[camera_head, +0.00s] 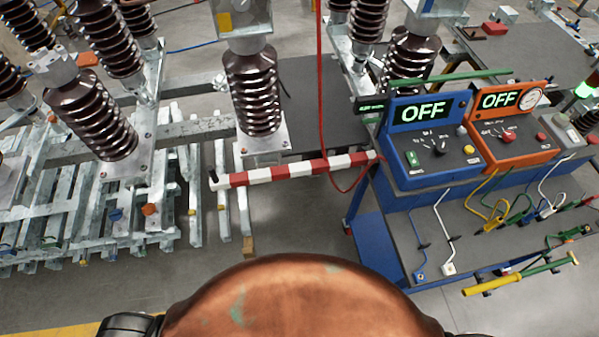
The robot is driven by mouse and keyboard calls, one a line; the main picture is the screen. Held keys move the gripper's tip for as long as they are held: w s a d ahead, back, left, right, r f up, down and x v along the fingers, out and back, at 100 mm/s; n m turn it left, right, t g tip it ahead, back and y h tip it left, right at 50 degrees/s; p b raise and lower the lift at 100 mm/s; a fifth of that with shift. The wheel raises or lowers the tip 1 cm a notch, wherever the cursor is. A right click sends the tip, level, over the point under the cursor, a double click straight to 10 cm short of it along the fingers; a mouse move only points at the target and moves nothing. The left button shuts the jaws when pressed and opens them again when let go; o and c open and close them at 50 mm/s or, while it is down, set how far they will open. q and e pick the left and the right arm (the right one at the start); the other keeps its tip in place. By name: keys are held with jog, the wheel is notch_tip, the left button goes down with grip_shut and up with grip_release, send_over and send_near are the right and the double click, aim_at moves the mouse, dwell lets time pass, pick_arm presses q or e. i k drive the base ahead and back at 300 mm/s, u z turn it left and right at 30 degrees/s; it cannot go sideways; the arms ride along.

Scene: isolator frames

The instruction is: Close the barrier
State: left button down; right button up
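The barrier (295,168) is a red-and-white striped bar in the middle of the head view. It lies roughly level across the gap between the metal insulator frames on the left and the blue control bench on the right. Its left end (214,180) has a pale tip and its right end meets the bench's edge near the blue OFF panel. A red cable hangs across it and loops below its right part. I cannot tell whether either end is latched. Neither of my grippers is in view.
Brown ribbed insulators (251,92) stand on grey metal frames at the left. The bench carries a blue OFF panel (425,125), an orange OFF panel (508,118), leads and a yellow-green rod (520,274). Grey floor (295,225) in front of the barrier is clear.

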aim_at(233, 181)
jog(key=z, duration=0.05)
jog(key=k, duration=0.5)
jog(key=u, duration=1.8)
jog(key=i, duration=1)
jog(key=z, duration=1.8)
